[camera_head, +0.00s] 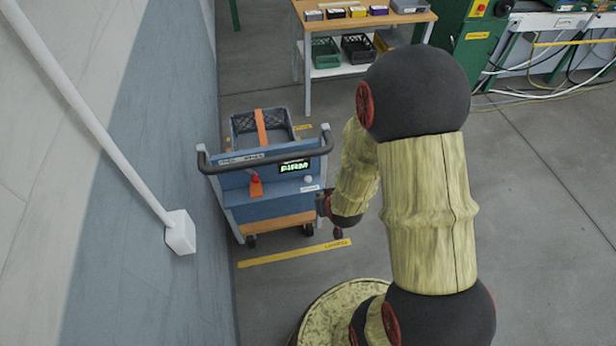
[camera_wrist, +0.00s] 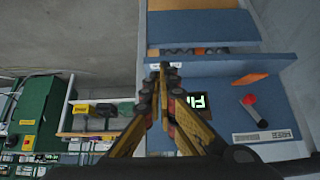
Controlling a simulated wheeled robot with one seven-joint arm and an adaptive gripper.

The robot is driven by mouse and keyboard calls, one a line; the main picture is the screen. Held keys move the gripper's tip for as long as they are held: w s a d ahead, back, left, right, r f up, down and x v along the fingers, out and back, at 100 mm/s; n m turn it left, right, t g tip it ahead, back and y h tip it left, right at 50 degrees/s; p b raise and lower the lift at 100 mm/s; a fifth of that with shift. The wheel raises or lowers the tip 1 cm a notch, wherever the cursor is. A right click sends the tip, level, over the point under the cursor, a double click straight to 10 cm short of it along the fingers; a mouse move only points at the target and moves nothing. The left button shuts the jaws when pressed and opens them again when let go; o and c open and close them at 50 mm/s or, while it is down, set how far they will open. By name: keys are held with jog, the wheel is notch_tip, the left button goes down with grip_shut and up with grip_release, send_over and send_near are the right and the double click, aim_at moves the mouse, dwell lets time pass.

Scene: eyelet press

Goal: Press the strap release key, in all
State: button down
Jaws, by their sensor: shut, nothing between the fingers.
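A blue trolley panel (camera_head: 232,183) faces me in the head view. It carries a lit display with green letters (camera_head: 293,166), a red-knobbed lever (camera_head: 255,180) over an orange piece, and a small pale round key (camera_head: 308,180) at the right above a white label. I cannot read whether this is the strap release key. An orange strap (camera_head: 261,127) crosses the crate on the trolley. My gripper (camera_wrist: 161,70) is shut and empty, its tips near the panel's right edge. In the wrist view, the display (camera_wrist: 201,101) is partly behind my fingers and the pale key is not visible.
A dark push handle (camera_head: 265,158) runs along the trolley top. A wall with a white pipe (camera_head: 90,120) stands close at left. A workbench (camera_head: 360,22) with bins and a green machine (camera_head: 465,55) are behind. Open floor lies at right.

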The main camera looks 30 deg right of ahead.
jog(key=w+d+r+t, duration=0.1)
jog(key=w+r+t, duration=0.1)
jog(key=w+r, duration=0.3)
jog(key=shift+t+h, duration=0.4)
jog(key=b, duration=0.3)
send_over(308, 179)
jog(key=s, duration=0.3)
jog(key=f, duration=0.6)
jog(key=shift+w, duration=0.2)
jog(key=shift+w+f+b, duration=0.2)
jog(key=shift+f+b, duration=0.05)
jog(key=shift+f, duration=0.35)
jog(key=shift+w+f+b, duration=0.2)
jog(key=shift+f, duration=0.4)
jog(key=shift+w+d+f+b, duration=0.15)
jog(key=shift+f+b, duration=0.15)
jog(key=shift+f, duration=0.45)
jog(key=shift+f, duration=0.1)
